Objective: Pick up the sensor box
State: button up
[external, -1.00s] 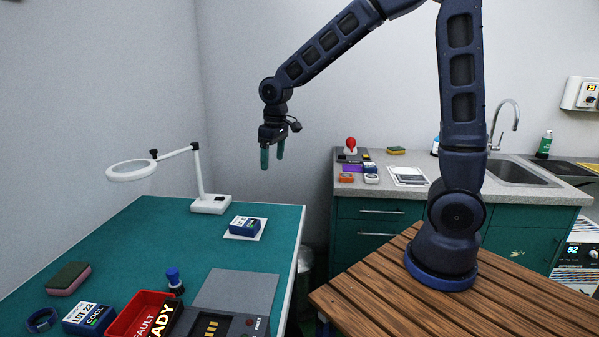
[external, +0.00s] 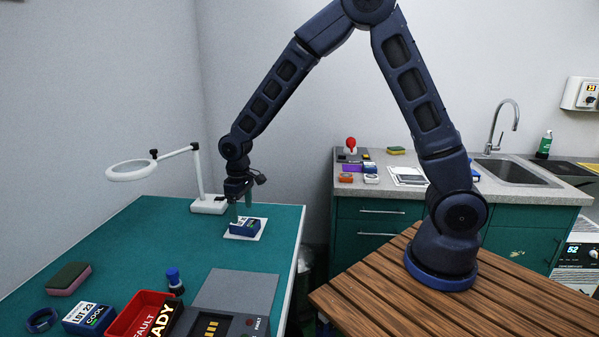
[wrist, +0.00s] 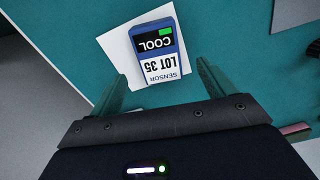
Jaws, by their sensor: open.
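The sensor box (external: 244,228) is a small blue box with a white label on the green table's far right part. In the wrist view the sensor box (wrist: 157,52) shows the words SENSOR, LOT 35 and COOL, with a green patch. It lies on a white square sheet (wrist: 118,47). My gripper (external: 243,208) is over the box, pointing down. In the wrist view the open fingers of my gripper (wrist: 160,82) are spread wider than the box, with the box ahead of and between their tips. I cannot tell whether they touch it.
A magnifier lamp (external: 208,205) stands left of the box. Nearer on the green table (external: 130,245) are another blue box, LOT 23 (external: 88,318), a red bin (external: 133,313), a grey panel device (external: 238,290) and a sponge (external: 69,279). The table's middle is clear.

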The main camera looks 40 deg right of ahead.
aim_at(245, 222)
jog(key=shift+s+d+f, duration=0.1)
jog(key=shift+f, duration=1.4)
jog(key=shift+s+d+f, duration=0.1)
jog(key=shift+f, duration=1.35)
jog(key=c, duration=1.2)
jog(key=shift+o, duration=0.2)
jog(key=shift+r, duration=0.15)
notch_tip(245, 222, up, 20)
